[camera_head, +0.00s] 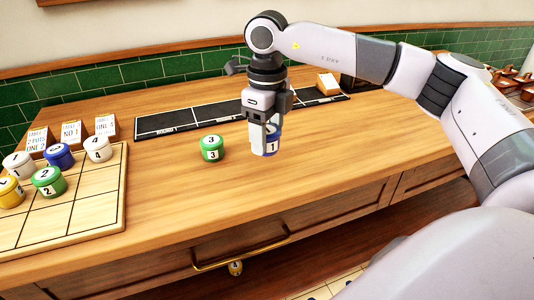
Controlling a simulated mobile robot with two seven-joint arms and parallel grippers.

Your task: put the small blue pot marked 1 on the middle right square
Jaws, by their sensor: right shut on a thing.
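The small blue pot marked 1 (271,146) is in my right gripper (266,122), upright, at the right of the green pot marked 3 (211,149). The gripper points down and is shut on the pot; its fingers hide part of it. Whether the pot touches the counter is hard to tell. The light wooden board with squares (75,218) lies at the far left, well apart from the gripper. Its middle right square (97,179) is bare. My left gripper is not in view.
The back row holds a white pot (18,164), a blue pot (60,155) and a white pot marked 4 (97,149). A yellow pot (10,191) and a green pot marked 2 (48,181) stand in the middle row. White cards (72,135) stand behind. A black strip (185,118) lies further back.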

